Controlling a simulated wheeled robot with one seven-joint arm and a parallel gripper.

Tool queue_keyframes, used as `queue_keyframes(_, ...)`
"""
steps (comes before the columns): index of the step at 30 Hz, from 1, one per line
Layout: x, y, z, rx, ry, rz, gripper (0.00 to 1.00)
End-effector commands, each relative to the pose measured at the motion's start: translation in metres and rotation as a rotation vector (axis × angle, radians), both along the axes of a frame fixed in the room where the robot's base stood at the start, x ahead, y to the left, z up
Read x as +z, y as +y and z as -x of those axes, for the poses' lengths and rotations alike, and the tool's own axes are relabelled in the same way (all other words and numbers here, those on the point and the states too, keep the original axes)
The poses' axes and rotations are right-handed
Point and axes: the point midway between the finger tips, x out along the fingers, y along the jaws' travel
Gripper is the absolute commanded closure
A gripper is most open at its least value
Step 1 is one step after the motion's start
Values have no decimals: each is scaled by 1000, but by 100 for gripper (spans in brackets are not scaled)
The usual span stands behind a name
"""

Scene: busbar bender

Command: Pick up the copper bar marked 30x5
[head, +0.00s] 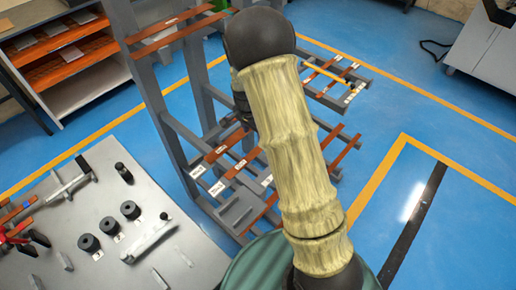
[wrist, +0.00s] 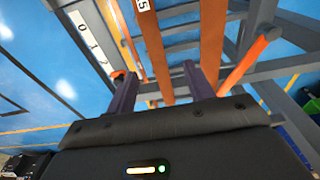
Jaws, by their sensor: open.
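Several copper bars with white labels lie on the grey rack (head: 172,128) in the head view; the labels are too small to read. In the wrist view, a copper bar (wrist: 153,48) has a label whose visible end reads "5"; the rest is cut off, so I cannot tell if it is the 30x5 bar. My gripper (wrist: 160,78) is open and empty, and this bar runs through the view between its fingers. A wider-looking copper bar (wrist: 212,40) passes close to the right finger. In the head view my arm hides the gripper and part of the rack.
A grey table (head: 150,190) with black round pieces (head: 88,243) and red-handled tools (head: 20,238) stands at the left. A shelf (head: 70,60) with more bars is at the back left. Rack uprights and crossbars are close around my gripper.

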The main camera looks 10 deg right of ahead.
Motion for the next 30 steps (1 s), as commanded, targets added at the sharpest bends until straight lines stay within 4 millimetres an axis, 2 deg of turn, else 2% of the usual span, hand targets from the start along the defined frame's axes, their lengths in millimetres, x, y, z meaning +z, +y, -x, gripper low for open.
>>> queue_keyframes(3, -18, -3, 0, 0, 4, 1, 47)
queue_keyframes(6, -26, -3, -1, 1, 2, 0, 47)
queue_keyframes(19, -32, -5, -1, 0, 1, 1, 47)
queue_keyframes(30, -75, -14, 0, 0, 2, 0, 47)
